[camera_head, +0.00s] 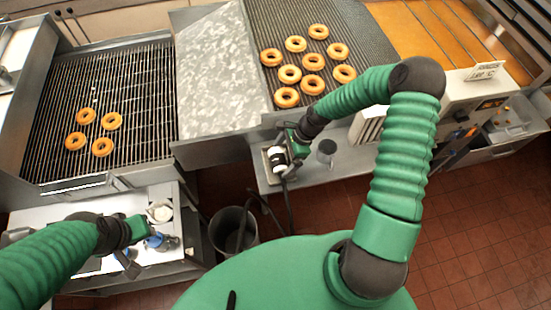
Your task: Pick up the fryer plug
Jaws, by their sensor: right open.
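My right gripper (284,160) reaches down over a small metal tray (267,153) on the steel shelf in the middle. It is open, beside a small white and black item. A dark cable (287,205) hangs from that spot over the shelf edge. The fryer plug cannot be made out clearly; it may be the dark piece at the top of this cable, partly covered by the gripper. My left gripper (150,230) is over the white counter (60,205) at the lower left, near a round white container (160,212); its fingers are too small to read.
Doughnuts lie on the left fryer grate (140,90) and the middle conveyor (345,35). A speckled metal panel (215,80) lies between them. A grey bin (233,228) stands below the shelf. A dark cylinder (326,150) stands right of my gripper. Red tile floor is clear at right.

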